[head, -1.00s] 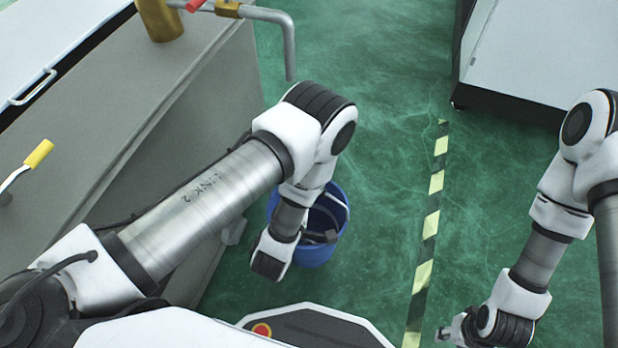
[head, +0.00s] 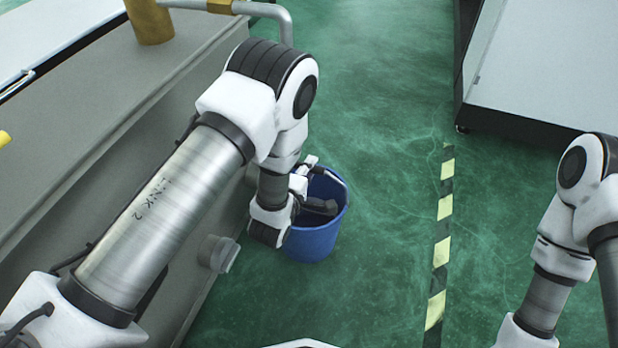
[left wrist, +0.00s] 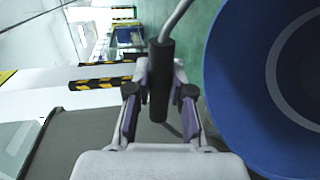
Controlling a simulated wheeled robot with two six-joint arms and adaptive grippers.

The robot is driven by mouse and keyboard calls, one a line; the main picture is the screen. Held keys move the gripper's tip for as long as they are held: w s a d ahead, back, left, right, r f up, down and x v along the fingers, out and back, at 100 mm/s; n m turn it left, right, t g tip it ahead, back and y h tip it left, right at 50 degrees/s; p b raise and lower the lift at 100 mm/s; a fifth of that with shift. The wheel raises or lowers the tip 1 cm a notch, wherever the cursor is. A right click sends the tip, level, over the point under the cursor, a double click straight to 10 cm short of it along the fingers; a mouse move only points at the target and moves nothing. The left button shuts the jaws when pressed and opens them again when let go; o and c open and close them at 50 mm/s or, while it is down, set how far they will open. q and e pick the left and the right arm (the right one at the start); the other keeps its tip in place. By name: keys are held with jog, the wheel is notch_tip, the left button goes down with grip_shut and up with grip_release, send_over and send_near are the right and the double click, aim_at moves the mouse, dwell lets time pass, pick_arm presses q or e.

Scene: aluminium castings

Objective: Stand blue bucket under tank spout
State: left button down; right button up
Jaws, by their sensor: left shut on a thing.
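The blue bucket (head: 314,244) shows upright in the head view, right of the grey tank (head: 130,185); I cannot tell whether it touches the floor. The tank's bent spout pipe (head: 286,28) is higher up in the picture, its lower end hidden behind my left arm. My left gripper (head: 318,205) is at the bucket's mouth. In the left wrist view, my left gripper (left wrist: 160,108) is shut on the black grip of the bucket's handle (left wrist: 161,70), with the blue bucket wall (left wrist: 225,95) to the right. My right gripper is out of view.
A yellow-black floor stripe (head: 442,240) runs along the green floor right of the bucket. A pale cabinet with a dark base (head: 545,75) stands at the upper right. The floor between bucket and stripe is clear. A small grey fitting (head: 217,253) sits low on the tank's side.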

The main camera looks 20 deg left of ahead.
pick_arm(q)
jog(key=shift+w+a, duration=0.15)
jog(key=shift+w, duration=0.25)
notch_tip(320, 180, down, 3)
jog(key=b, duration=0.3)
jog(key=shift+f, duration=0.35)
jog(key=c, duration=1)
grip_release()
jog(key=shift+c, duration=0.2)
jog(key=shift+s, duration=0.1)
